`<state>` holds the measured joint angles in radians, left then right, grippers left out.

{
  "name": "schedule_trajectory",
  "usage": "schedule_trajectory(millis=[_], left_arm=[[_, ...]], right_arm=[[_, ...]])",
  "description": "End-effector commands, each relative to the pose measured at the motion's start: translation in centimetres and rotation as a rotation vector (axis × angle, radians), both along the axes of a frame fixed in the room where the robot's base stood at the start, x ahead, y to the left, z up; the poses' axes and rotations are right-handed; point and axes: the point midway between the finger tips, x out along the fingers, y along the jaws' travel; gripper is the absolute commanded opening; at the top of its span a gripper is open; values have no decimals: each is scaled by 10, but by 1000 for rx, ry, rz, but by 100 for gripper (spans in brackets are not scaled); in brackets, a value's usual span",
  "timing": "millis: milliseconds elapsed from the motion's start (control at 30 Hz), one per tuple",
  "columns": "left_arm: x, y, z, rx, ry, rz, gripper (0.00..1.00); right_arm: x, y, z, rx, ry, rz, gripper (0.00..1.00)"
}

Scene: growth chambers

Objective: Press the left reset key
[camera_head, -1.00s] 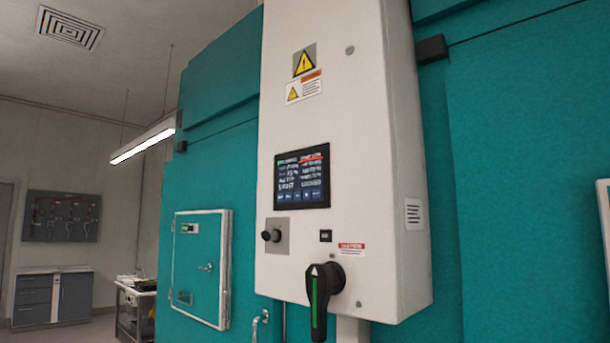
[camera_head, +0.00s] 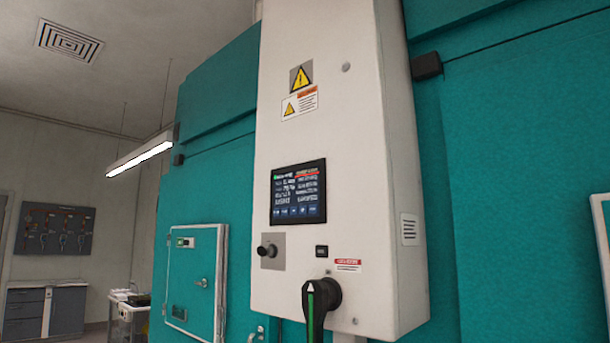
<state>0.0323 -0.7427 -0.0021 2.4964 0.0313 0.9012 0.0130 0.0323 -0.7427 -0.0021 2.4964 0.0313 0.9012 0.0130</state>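A white control cabinet (camera_head: 350,130) fills the middle of the head view, mounted on a teal chamber wall. Its front has a dark touchscreen (camera_head: 298,192) with rows of small text, too blurred to read. Below the screen are a grey plate with a black knob (camera_head: 267,250) and a small black rectangular key (camera_head: 321,252) with unreadable marking. I cannot tell whether this is the left reset key. A black rotary handle (camera_head: 318,305) with a green stripe sits lower. Neither of my grippers is in view.
A teal chamber door (camera_head: 195,280) with a white frame stands left of the cabinet. Further back left are a grey drawer unit (camera_head: 45,312), a small cart (camera_head: 130,312) and a wall panel (camera_head: 55,229). A lit lamp (camera_head: 140,157) hangs above.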

Motion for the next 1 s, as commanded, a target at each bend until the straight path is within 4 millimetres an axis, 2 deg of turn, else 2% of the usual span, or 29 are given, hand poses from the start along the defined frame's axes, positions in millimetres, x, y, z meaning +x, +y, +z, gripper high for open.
schedule_trajectory(millis=[333, 600, 1000], left_arm=[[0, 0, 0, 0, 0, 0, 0], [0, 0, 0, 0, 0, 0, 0], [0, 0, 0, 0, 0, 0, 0]], right_arm=[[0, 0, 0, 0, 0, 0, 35], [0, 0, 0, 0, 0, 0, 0], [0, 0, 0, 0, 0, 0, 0]])
